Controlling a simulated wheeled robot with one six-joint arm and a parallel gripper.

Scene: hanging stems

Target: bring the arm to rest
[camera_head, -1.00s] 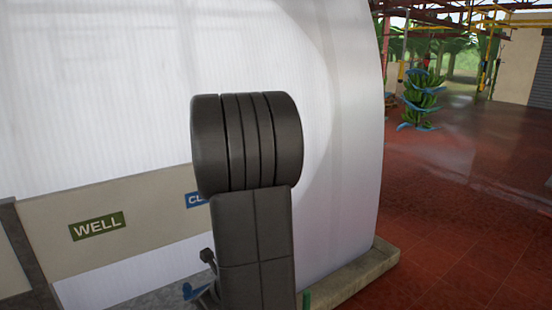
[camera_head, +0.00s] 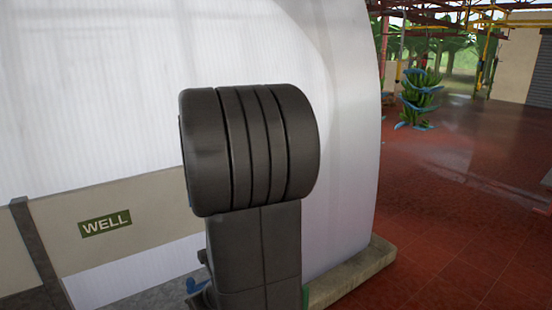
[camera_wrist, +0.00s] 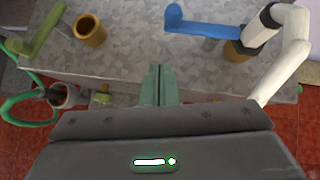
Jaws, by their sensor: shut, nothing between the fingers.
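My gripper (camera_wrist: 158,72) shows in the wrist view, its two green fingers shut together with nothing between them. The fingers point over a grey speckled counter (camera_wrist: 140,45). In the head view my dark arm stands upright in the middle and hides what is behind it; the gripper does not show there.
In the wrist view a brass cup-like fitting (camera_wrist: 89,30), a blue lever (camera_wrist: 205,27) and a white pipe (camera_wrist: 287,55) are near the counter; a green hose (camera_wrist: 22,98) curls at left. In the head view a banana bunch (camera_head: 418,100) hangs far right over open red floor (camera_head: 450,240).

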